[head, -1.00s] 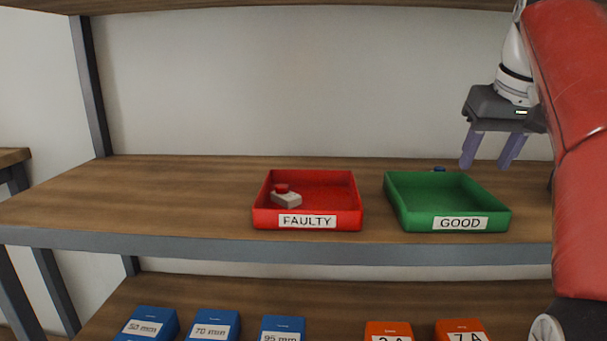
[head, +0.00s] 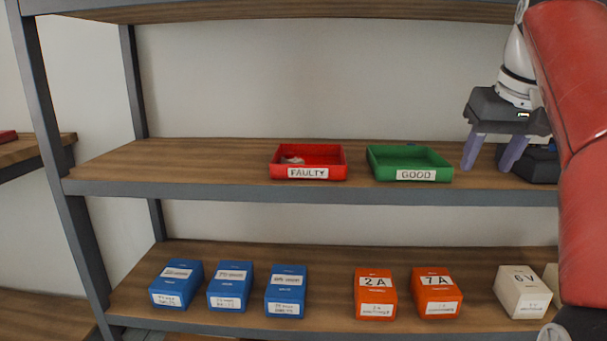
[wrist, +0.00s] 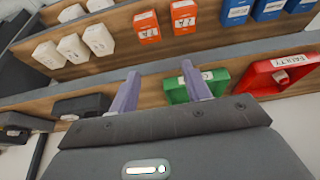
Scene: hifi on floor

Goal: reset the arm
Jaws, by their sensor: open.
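My gripper (head: 496,150) is at the right of the head view, in front of the shelf unit. Its two purple fingers are apart with nothing between them. In the wrist view the open fingers (wrist: 162,90) point toward the shelves. My red arm link covers the right edge of the head view.
The middle shelf (head: 150,165) holds a red FAULTY tray (head: 333,173) with a small light-coloured item (head: 291,160) inside, and a green GOOD tray (head: 440,171). The lower shelf has blue boxes (head: 230,285), orange boxes (head: 375,293) and a white box (head: 524,291). A dark object (head: 541,166) is behind my gripper.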

